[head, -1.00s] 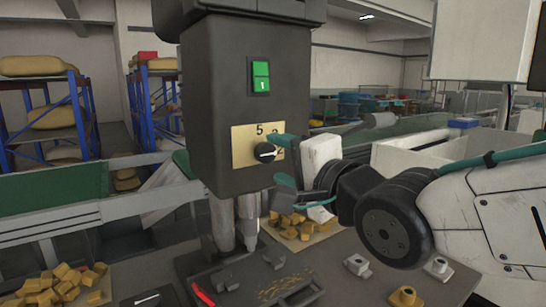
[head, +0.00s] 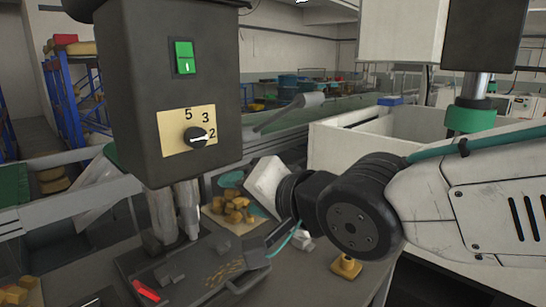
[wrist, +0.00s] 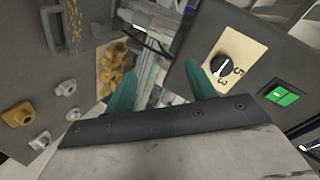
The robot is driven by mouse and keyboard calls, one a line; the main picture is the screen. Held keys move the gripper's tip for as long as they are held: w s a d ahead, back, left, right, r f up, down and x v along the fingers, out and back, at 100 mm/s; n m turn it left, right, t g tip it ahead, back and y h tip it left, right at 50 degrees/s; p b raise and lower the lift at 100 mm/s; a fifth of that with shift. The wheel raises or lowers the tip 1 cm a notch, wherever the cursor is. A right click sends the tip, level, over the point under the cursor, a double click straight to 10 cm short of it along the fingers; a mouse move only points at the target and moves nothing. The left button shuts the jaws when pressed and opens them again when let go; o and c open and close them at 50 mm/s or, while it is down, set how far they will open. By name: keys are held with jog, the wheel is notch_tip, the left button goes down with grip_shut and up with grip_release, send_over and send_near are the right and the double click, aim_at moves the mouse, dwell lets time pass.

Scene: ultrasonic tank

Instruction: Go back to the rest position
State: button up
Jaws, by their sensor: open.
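My gripper (head: 240,194) is at the centre of the head view, right of and below the dial of the dark machine head (head: 120,100). Its two teal fingers are apart, with nothing between them. In the wrist view my gripper (wrist: 160,80) is also open and empty. My gripper is clear of the knob. The knob also shows in the wrist view (wrist: 224,66), beyond the right finger.
A green switch (head: 184,57) is above the dial. A white bin (head: 335,150) stands at the right.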

jog(key=d+f+n+g+h, duration=0.25)
jog(key=d+f+h, duration=0.25)
jog(key=d+f, duration=0.3)
jog(key=s+d+g+h, duration=0.1)
jog(key=s+d, duration=0.3)
jog(key=d, duration=0.4)
jog(key=s+d+f+g+h, duration=0.1)
jog(key=s+d+g+h, duration=0.1)
jog(key=s+d, duration=0.3)
jog(key=s+d+f+g+h, duration=0.1)
jog(key=s+d, duration=0.4)
jog(key=d, duration=0.6)
jog(key=shift+d+f+g+h, duration=0.25)
jog(key=shift+g+h, duration=0.25)
jog(key=shift+g, duration=0.55)
jog(key=shift+s, duration=0.1)
